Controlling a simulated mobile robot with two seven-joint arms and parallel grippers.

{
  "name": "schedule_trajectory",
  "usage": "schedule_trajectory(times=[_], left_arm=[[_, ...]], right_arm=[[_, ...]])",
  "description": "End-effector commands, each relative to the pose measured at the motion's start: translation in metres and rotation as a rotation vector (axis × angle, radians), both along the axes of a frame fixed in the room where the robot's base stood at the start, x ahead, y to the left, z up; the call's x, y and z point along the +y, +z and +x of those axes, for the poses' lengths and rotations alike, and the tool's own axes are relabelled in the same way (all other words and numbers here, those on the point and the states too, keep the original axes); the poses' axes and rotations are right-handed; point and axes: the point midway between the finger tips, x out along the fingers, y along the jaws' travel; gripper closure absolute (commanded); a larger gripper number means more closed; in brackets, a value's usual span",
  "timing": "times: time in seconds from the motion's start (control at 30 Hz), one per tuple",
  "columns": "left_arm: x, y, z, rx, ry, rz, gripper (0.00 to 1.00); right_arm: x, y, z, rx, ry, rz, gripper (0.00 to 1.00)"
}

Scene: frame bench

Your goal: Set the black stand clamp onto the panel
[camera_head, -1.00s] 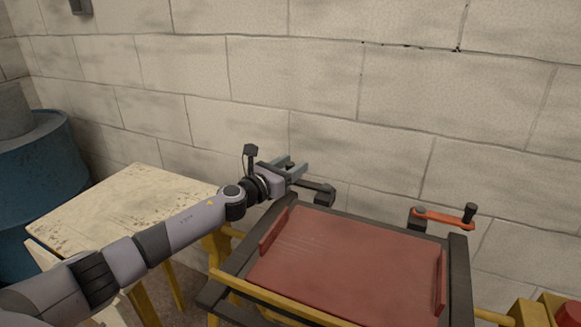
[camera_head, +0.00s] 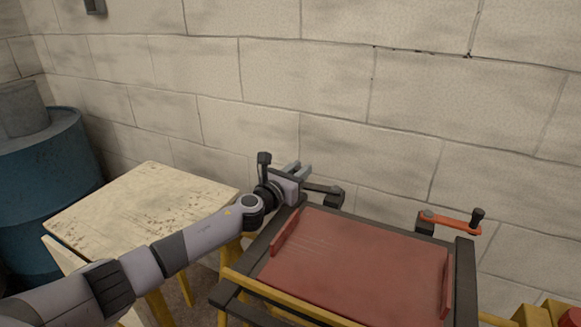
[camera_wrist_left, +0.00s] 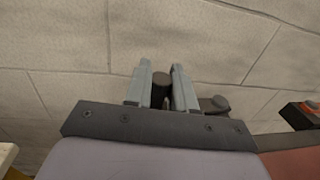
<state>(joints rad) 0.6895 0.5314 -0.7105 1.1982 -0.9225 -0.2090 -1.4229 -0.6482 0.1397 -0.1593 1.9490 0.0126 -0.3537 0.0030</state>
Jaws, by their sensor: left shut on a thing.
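The black stand clamp (camera_head: 322,190) is at the back left corner of the dark frame, its arm pointing left toward my gripper and its block end at the right. My left gripper (camera_head: 298,170) is shut on the clamp's upright dark knob. In the left wrist view the knob (camera_wrist_left: 160,90) stands between the two grey fingers (camera_wrist_left: 162,88), and the block end (camera_wrist_left: 214,103) shows to their right. The red panel (camera_head: 355,262) lies flat in the frame, to the right of and nearer than the gripper. The clamp's arm is not over it. My right gripper is not in view.
An orange clamp (camera_head: 450,221) sits at the frame's back right corner, its arm pointing right, off the panel. The dark frame (camera_head: 464,280) borders the panel. A block wall (camera_head: 400,110) rises close behind. A worn table (camera_head: 140,205) and blue drum (camera_head: 40,165) stand left.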

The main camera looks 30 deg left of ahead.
Motion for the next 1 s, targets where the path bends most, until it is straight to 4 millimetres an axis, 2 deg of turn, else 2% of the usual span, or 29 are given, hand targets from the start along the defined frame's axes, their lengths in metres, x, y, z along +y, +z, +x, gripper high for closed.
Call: schedule_trajectory(times=[0.2,0.23,0.27,0.3,0.67,0.77,1.0], left_arm=[[0.001,-0.002,0.000,0.002,0.001,0.002,1.00],[0.001,-0.002,0.000,0.002,0.001,0.002,0.66],[0.001,-0.002,0.000,0.002,0.001,0.002,0.56],[0.001,-0.002,0.000,0.002,0.001,0.002,0.51],[0.002,-0.001,-0.003,0.001,0.001,0.002,0.51],[0.003,0.000,-0.010,0.001,0.001,0.003,0.51],[0.007,-0.001,-0.039,0.003,0.001,0.003,0.51]], right_arm=[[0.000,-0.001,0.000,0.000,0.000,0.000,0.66],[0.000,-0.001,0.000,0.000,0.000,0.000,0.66],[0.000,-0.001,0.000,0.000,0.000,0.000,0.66],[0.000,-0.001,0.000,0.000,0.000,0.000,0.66],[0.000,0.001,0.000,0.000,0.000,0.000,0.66],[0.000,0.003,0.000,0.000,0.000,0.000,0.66],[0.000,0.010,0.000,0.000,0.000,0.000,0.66]])
